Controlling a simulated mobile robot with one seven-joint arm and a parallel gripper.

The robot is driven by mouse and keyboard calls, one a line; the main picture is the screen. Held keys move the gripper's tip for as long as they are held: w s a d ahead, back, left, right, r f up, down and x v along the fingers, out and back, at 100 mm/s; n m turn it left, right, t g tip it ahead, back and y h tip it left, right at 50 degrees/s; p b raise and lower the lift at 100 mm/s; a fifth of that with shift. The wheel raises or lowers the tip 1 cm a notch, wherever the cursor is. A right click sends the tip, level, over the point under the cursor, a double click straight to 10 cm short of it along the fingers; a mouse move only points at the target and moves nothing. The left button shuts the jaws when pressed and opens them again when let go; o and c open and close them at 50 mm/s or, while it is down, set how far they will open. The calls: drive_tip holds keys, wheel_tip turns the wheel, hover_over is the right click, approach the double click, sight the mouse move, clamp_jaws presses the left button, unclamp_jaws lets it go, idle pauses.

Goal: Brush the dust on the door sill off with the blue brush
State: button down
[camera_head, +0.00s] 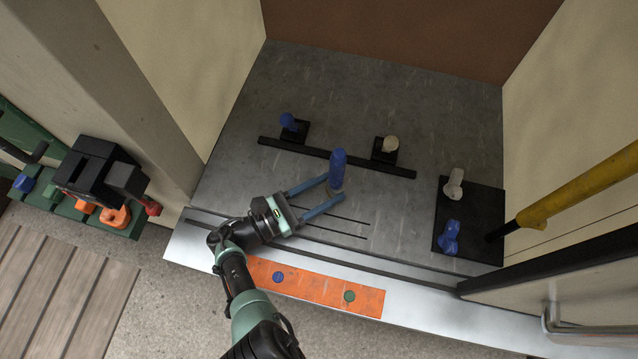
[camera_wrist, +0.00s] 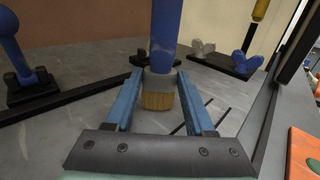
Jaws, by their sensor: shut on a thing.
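The blue brush (camera_head: 338,164) stands upright between the fingers of my gripper (camera_head: 331,188), over the grey floor inside the doorway. In the wrist view the brush (camera_wrist: 166,25) shows a blue handle, a grey collar and tan bristles pointing down. My gripper's two blue fingers (camera_wrist: 160,82) are shut on it around the collar. I cannot tell whether the bristles touch the floor. The door sill (camera_head: 425,309) is the pale metal strip along the front edge, with a dark groove behind it. I cannot make out dust on it.
An orange strip (camera_head: 318,288) with a blue and a green disc lies on the sill. A black bar (camera_head: 283,146) with a blue knob and a pale knob stands behind the brush. A black plate (camera_head: 474,206) with two handles and a yellow pole (camera_head: 580,186) are at right.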

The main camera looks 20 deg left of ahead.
drive_tip(key=shift+d+f+p, duration=0.1)
drive_tip(key=shift+d+p, duration=0.6)
drive_tip(key=shift+d, duration=1.15)
drive_tip(key=shift+d+p, duration=0.4)
drive_tip(key=shift+d, duration=0.4)
wheel_tip(320, 180, up, 7)
drive_tip(key=p, duration=0.7)
